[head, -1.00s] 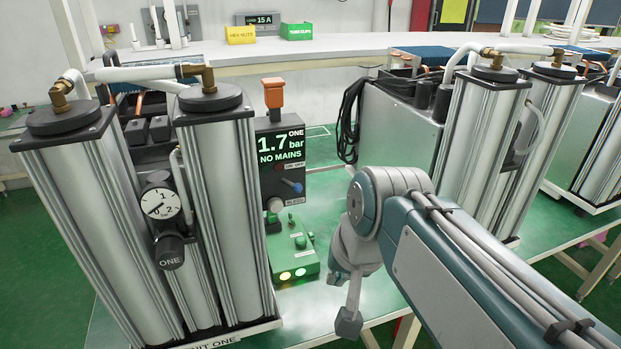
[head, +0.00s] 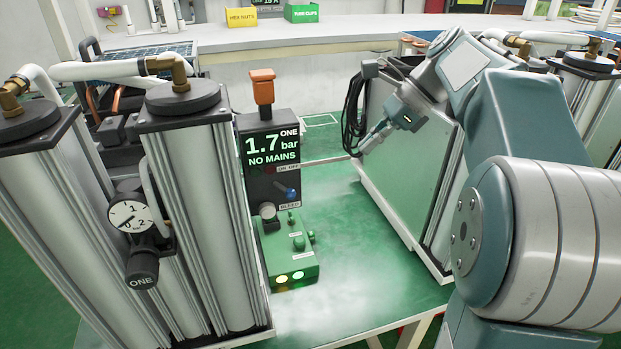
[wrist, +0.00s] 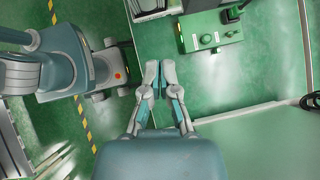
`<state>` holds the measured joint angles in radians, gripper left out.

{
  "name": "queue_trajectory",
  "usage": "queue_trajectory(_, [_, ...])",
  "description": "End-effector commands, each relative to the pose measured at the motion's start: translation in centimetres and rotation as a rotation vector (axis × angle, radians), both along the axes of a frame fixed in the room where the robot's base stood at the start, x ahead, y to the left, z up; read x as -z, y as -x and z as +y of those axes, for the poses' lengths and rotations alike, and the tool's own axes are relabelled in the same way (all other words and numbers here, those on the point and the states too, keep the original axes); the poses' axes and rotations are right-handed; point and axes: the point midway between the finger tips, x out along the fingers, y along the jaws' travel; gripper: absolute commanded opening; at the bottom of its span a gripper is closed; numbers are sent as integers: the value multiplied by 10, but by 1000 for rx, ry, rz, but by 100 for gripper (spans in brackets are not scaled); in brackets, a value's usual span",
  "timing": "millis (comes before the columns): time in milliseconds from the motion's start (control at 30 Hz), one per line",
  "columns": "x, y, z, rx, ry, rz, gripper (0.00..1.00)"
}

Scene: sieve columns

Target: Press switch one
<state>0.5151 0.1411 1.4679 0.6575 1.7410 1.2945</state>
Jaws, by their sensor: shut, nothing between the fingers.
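The panel marked ONE (head: 272,160) stands upright beside the left columns in the head view and reads 1.7 bar, NO MAINS. A small blue lever (head: 291,193) sits on its front below the ON OFF label. A grey knob (head: 267,211) is at its lower left, near the BLEED label. My gripper (head: 361,150) is shut and empty, right of the panel and clear of it, pointing down and left. In the wrist view my shut fingers (wrist: 160,68) are over open floor or bench, left of the green box (wrist: 211,31); the panel's front is hard to make out there.
The green box (head: 289,250) with knobs and two lit lamps stands in front of the panel. The columns of unit one (head: 195,200) with a pressure gauge (head: 130,216) are on the left. A grey cabinet (head: 410,185) stands behind my gripper. Bare green bench (head: 350,240) lies between.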

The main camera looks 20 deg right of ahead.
Motion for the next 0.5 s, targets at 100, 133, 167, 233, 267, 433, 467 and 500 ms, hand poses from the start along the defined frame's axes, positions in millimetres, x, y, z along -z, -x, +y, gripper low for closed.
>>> queue_trajectory(100, [-1, 0, 1, 5, -3, 3, 0])
queue_trajectory(133, [-1, 0, 1, 4, -3, 3, 0])
queue_trajectory(167, [-1, 0, 2, 4, -3, 3, 0])
queue_trajectory(233, [-1, 0, 1, 3, -2, 2, 0])
queue_trajectory(267, [-1, 0, 1, 3, -2, 2, 0])
queue_trajectory(433, [6, -2, 5, 2, -4, 3, 0])
queue_trajectory(467, [8, -2, 7, 2, -4, 3, 0])
queue_trajectory(500, [13, -2, 11, 0, -4, 4, 0])
